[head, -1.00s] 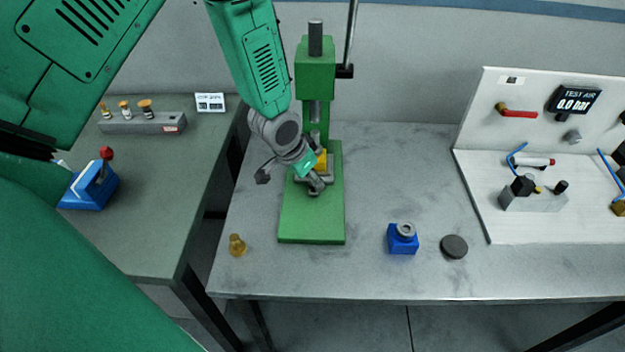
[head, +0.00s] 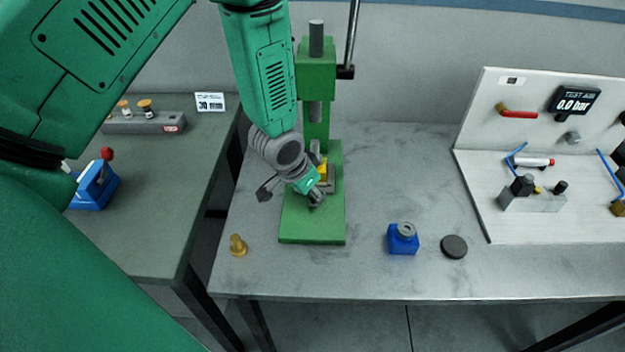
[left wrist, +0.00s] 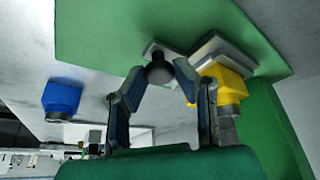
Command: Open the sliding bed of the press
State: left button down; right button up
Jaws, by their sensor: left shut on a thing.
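The green press (head: 312,220) stands on the grey table, with its ram above a grey sliding bed (head: 330,184) that carries a yellow part (head: 322,170). The bed (left wrist: 222,52) and the yellow part (left wrist: 228,84) also show in the left wrist view. A dark round knob (left wrist: 159,70) is at the bed's front end. My left gripper (head: 316,198) is shut on this knob, with a finger on either side of it in the left wrist view. In the head view the gripper hides the knob and part of the bed. My right gripper is not in view.
A blue block with a grey ring (head: 403,239) and a dark disc (head: 454,246) lie right of the press. A brass piece (head: 238,245) stands to its left. A white test panel (head: 530,215) is at the right. The table in front of the press base is clear.

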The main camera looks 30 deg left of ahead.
pick_arm(q)
jog(key=s+d, duration=0.1)
jog(key=s, duration=0.1)
jog(key=s+d, duration=0.2)
jog(key=s, duration=0.1)
jog(key=s+d, duration=0.1)
jog(key=s, duration=0.1)
jog(key=shift+s+d, duration=0.2)
jog(key=shift+d, duration=0.15)
jog(key=shift+w+a, duration=0.1)
jog(key=shift+a, duration=0.05)
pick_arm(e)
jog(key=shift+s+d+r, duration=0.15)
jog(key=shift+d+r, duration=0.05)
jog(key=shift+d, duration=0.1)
pick_arm(q)
jog(key=shift+a, duration=0.1)
jog(key=c, duration=1.3)
grip_release()
jog(key=shift+w+f, duration=0.1)
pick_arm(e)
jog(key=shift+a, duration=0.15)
pick_arm(q)
jog(key=shift+r, duration=0.45)
jog(key=v, duration=1.1)
